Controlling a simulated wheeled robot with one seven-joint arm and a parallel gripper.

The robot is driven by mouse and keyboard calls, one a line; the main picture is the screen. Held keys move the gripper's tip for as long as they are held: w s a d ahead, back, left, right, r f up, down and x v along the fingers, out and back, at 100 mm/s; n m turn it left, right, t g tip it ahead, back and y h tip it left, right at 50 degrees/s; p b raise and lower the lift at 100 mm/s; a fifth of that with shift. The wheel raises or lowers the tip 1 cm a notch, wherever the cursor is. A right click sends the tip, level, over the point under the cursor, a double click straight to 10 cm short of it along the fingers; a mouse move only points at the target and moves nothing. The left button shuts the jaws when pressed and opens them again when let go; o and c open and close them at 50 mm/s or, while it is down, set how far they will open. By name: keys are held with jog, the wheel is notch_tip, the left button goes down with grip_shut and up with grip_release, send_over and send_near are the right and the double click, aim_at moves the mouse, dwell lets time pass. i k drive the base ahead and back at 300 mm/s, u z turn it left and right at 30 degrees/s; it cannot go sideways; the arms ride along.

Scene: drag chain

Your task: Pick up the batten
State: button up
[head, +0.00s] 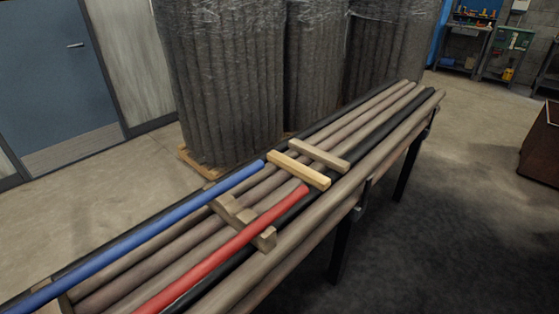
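A pale yellow wooden batten (299,171) lies across the long pipes of a rack in the head view, near the middle. Its left end is close to the tip of a blue rod (150,227), and its right end is close to the tip of a red rod (225,249). Just behind it lies a greyer wooden bar (319,155), roughly parallel. A brown wooden crosspiece (240,219) lies nearer, between the blue and red rods, partly hidden by the red rod. My gripper is not in view.
The rack (338,262) is long, with several brown and black pipes and dark legs. Wrapped bundles of dark tubes (220,80) stand on a pallet close behind it. A blue door (50,75) is at the left. Floor to the right (470,230) is clear, with a brown box (541,150) at the edge.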

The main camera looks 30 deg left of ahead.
aim_at(321, 183)
jog(key=u, duration=0.55)
jog(key=i, duration=1.1)
jog(key=u, duration=0.6)
